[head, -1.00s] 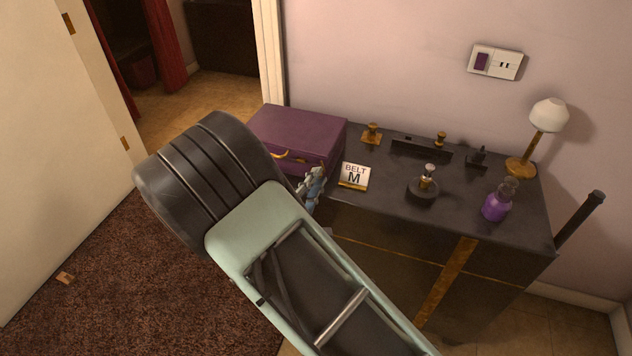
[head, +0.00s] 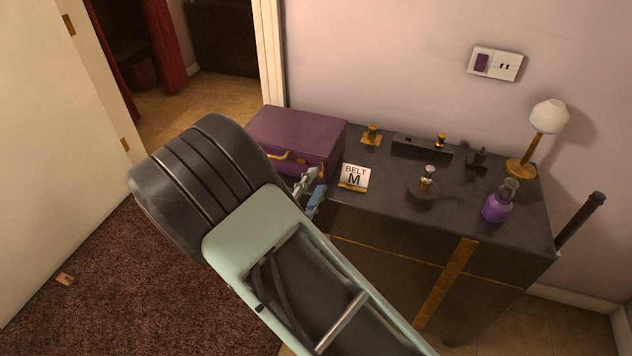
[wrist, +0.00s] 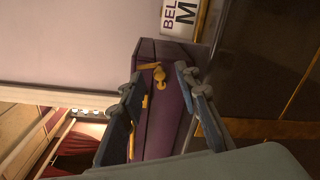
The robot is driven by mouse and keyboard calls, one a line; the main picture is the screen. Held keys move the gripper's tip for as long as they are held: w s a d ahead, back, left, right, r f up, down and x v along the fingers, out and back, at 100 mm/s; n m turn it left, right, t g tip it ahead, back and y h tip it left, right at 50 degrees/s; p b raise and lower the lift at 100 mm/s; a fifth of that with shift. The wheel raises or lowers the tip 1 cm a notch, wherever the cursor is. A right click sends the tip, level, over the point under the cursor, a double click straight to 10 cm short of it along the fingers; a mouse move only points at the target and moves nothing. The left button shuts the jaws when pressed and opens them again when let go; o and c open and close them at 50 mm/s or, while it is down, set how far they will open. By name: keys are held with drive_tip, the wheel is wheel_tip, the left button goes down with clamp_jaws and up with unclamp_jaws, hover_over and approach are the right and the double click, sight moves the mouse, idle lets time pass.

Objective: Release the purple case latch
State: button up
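The purple case (head: 304,132) lies closed on the left end of the dark dresser. A yellow handle (head: 281,155) shows on its front in the head view. In the wrist view the case (wrist: 168,121) fills the space between my fingers, with a yellow latch (wrist: 158,74) near its upper end and more yellow metal lower down. My gripper (wrist: 159,76) is open and empty, one finger on each side of the latch in the picture; I cannot tell whether either touches the case. In the head view my gripper (head: 312,188) is at the case's front right corner, partly hidden by my arm.
A "BELT M" sign (head: 354,176) stands just right of the case, close to my gripper. The dresser top (head: 390,195) also holds a purple bottle (head: 496,206), a lamp (head: 537,135) and small dark and gold fittings. The wall is behind; brown carpet (head: 90,260) lies left.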

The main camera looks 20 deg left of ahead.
drive_tip(key=s+a, duration=0.1)
drive_tip(key=s, duration=0.9)
drive_tip(key=shift+s+r, duration=0.25)
drive_tip(key=shift+s, duration=0.1)
